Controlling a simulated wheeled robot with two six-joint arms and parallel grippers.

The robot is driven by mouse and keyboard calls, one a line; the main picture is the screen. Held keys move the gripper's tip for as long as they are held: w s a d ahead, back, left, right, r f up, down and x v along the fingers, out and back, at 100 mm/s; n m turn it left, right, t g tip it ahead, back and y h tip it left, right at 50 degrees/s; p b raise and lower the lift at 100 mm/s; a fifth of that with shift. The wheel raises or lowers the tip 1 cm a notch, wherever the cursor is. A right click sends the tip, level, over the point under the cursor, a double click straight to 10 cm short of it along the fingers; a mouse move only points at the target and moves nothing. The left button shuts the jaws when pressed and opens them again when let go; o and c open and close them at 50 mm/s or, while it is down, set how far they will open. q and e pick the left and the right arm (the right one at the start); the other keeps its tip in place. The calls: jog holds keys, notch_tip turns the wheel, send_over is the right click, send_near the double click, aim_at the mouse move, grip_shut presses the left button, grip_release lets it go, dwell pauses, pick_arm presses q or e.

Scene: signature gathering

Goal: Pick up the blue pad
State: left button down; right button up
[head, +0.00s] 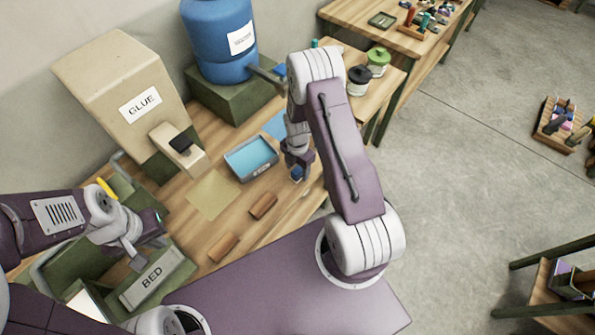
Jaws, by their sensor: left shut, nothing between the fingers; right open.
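A small blue piece (297,174), which may be the blue pad, shows at the fingertips of my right gripper (298,166). The gripper points down over the bench and is open; I cannot tell whether it touches the piece. A shallow tray (238,174) with a light blue inside lies to the left of that gripper. A flat blue patch (275,126) lies behind, partly hidden by my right arm. My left gripper (153,238) is shut and empty, above the green box marked BED.
A beige GLUE dispenser (120,75) and a blue drum (217,40) stand at the back. A tan sheet (211,195) and two brown blocks (263,205) (222,246) lie on the bench (285,215). Two lidded jars (358,82) (378,60) stand behind my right arm.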

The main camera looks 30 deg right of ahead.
jog(key=shift+f, duration=0.6)
jog(key=shift+w+f, duration=0.1)
jog(key=shift+f, duration=0.2)
grip_shut()
notch_tip(320, 180, up, 4)
jog(key=shift+r+b, duration=0.1)
jog(key=shift+b, duration=0.75)
jog(key=s+d+r+b, duration=0.2)
jog(key=s+d+r, duration=0.3)
jog(key=s, duration=0.5)
jog(key=shift+s+d+r, duration=0.15)
jog(key=shift+s+r, duration=0.1)
jog(key=shift+r, duration=0.7)
